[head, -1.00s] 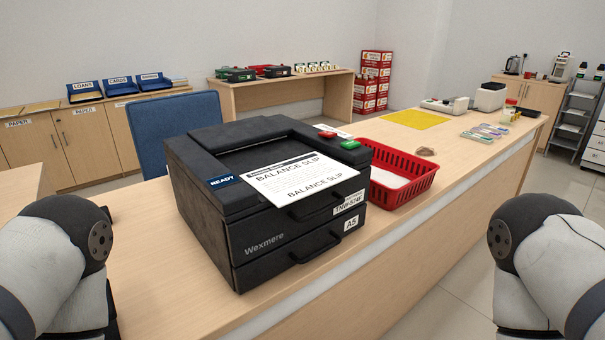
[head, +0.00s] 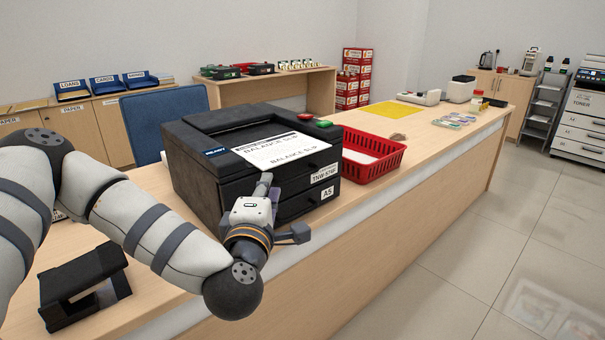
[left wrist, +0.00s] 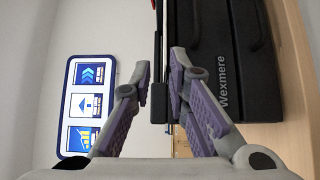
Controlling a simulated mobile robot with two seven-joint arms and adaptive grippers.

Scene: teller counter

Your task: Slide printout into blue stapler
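The printout (head: 281,150), a white sheet headed "BALANCE SLIP", lies on top of the black printer (head: 205,180), its near edge reaching the printer's front. My left gripper (head: 284,205) is at the printer's front, just below that edge. Its fingers are spread, with nothing visibly held. In the left wrist view the open fingers (left wrist: 160,85) are beside the printer's front (left wrist: 238,65); the sheet cannot be made out there. I see no clearly blue stapler. A black device with an open slot (head: 82,283) stands on the counter at the near left. My right gripper is out of view.
A red basket (head: 388,166) with paper stands right of the printer. A green button (head: 323,123) and a red button (head: 306,117) are on the printer's top. A yellow mat (head: 392,113) lies farther along the counter. Bare counter (head: 165,285) lies in front of the printer.

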